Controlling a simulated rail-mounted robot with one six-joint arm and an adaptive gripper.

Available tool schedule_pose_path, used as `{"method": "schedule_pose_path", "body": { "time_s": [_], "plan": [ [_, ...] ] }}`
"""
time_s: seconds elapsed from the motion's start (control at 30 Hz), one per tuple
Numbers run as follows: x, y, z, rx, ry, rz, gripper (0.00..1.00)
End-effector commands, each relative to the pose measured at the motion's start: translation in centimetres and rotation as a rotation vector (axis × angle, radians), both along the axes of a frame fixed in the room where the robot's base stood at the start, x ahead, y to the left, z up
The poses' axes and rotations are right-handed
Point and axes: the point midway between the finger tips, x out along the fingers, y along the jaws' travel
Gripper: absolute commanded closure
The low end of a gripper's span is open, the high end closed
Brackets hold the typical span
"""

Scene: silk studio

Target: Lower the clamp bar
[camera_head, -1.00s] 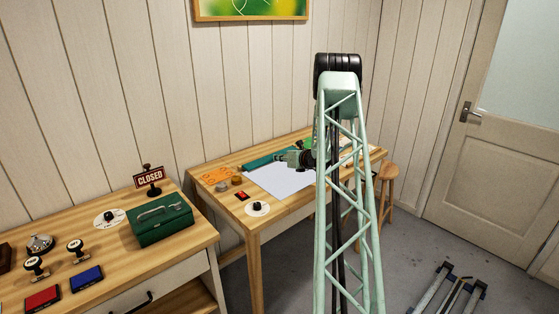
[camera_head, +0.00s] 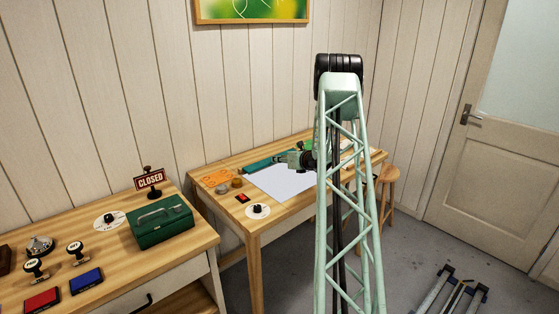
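A white sheet (camera_head: 283,183) lies flat on the far wooden table. A teal bar-like piece (camera_head: 263,163) runs along the sheet's back edge; I cannot tell whether it is the clamp bar or whether it is raised. My gripper end (camera_head: 297,160) is small and partly behind my lattice arm, above the sheet's back right part, right of the teal piece. Its fingers do not show clearly, and I cannot tell whether it touches anything.
Orange shapes (camera_head: 216,179), a red item (camera_head: 242,198) and a round white dial (camera_head: 258,211) lie on the table's left part. A stool (camera_head: 389,187) stands at right.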

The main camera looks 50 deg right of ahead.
Motion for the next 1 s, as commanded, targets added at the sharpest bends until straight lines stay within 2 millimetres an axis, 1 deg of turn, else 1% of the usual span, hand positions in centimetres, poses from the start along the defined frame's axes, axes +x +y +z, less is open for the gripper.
{"method": "schedule_pose_path", "body": {
  "time_s": [0.27,0.8,1.0],
  "plan": [
    [-2.0,0.6,0.8,0.000,0.000,-0.002,0.74],
    [-8.4,3.0,3.7,0.000,0.000,-0.001,0.74],
    [-9.8,3.5,4.2,0.000,-0.001,0.000,0.74]
  ]
}}
